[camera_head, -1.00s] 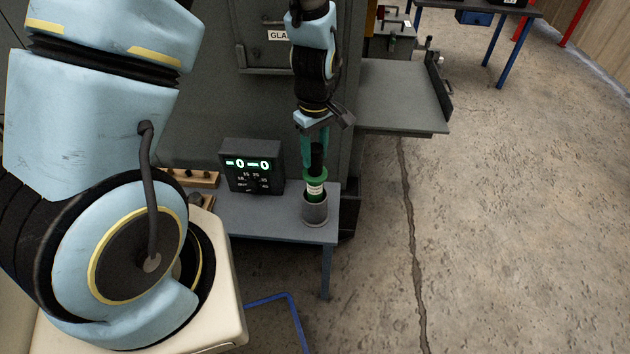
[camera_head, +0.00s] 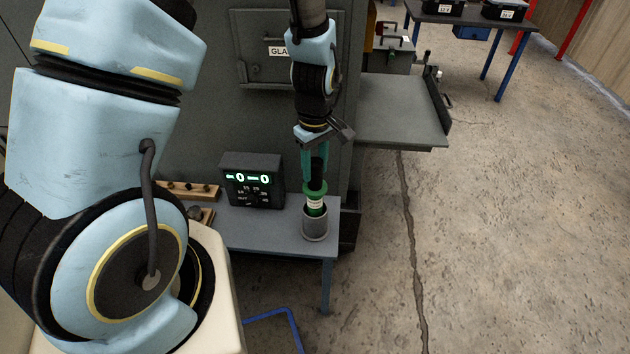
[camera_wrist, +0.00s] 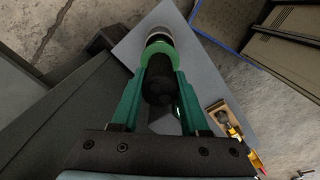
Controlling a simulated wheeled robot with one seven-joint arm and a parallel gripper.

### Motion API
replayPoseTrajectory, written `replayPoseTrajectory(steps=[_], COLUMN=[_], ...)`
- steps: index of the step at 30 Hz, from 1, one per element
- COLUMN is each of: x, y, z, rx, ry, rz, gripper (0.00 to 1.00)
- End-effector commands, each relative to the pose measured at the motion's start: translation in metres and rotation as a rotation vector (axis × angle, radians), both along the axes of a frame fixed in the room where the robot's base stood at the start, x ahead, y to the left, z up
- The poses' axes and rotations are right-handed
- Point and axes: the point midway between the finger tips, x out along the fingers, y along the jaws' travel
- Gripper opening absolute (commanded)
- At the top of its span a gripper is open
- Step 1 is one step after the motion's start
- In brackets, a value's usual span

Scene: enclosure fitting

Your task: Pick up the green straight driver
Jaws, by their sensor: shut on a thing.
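The green driver (camera_head: 315,193) has a black upper end, a green collar and a pale label band. It stands upright with its lower end inside a grey cylindrical holder (camera_head: 316,224) near the bench's right end, so that end is hidden. My gripper (camera_head: 316,172) comes from above, and its green fingers are shut on the driver's upper part. In the wrist view, my gripper (camera_wrist: 158,65) has one finger on each side of the black end (camera_wrist: 158,82), with the green collar (camera_wrist: 157,51) just beyond the fingertips. Whether the driver is straight-type I cannot tell.
A black box with lit green digits (camera_head: 252,181) stands left of the holder on the grey bench (camera_head: 275,238). Wooden racks (camera_head: 190,191) lie further left. A large grey cabinet (camera_head: 225,120) rises behind. A side shelf (camera_head: 400,110) juts out right. Floor at right is clear.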

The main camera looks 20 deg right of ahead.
Motion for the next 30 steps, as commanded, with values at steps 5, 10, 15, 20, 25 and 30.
replayPoseTrajectory(steps=[5,10,15,20,25,30], x=[0.001,0.001,0.001,0.001,0.001,0.001], y=[-0.001,-0.001,-0.002,-0.002,-0.002,-0.001], z=[0.007,0.024,0.054,0.091,0.129,0.158], rx=[-0.002,-0.004,-0.006,-0.007,-0.006,-0.005], ry=[-0.002,-0.004,-0.006,-0.007,-0.006,-0.004], rz=[0.000,-0.002,-0.002,-0.002,-0.001,0.000], gripper=[0.00,0.00,0.00,0.00,0.00,0.00])
